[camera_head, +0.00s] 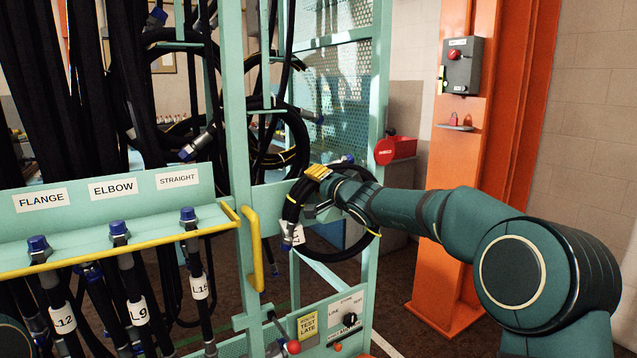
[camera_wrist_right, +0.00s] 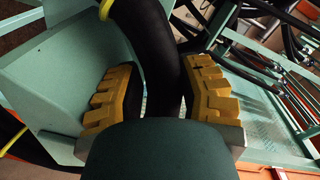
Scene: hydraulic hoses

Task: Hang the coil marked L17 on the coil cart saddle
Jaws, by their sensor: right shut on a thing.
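My right gripper (camera_head: 318,173) has yellow finger pads and is shut on a black hose coil (camera_head: 294,212) with yellow bands, near its top. The coil hangs upright in front of the teal rack frame. A white tag (camera_head: 292,236) on the coil is partly hidden and I cannot read it as L17. In the right wrist view, the black hose (camera_wrist_right: 152,55) runs between the gripper's two yellow pads (camera_wrist_right: 160,95). Other black coils (camera_head: 297,150) hang in the teal frame behind. I cannot make out a free saddle clearly. My left gripper is not in view.
At left, hoses tagged L12 (camera_head: 64,319), L9 (camera_head: 138,311) and L15 (camera_head: 199,287) hang from a teal rack with a yellow rail (camera_head: 110,252). An orange column (camera_head: 470,170) stands at right.

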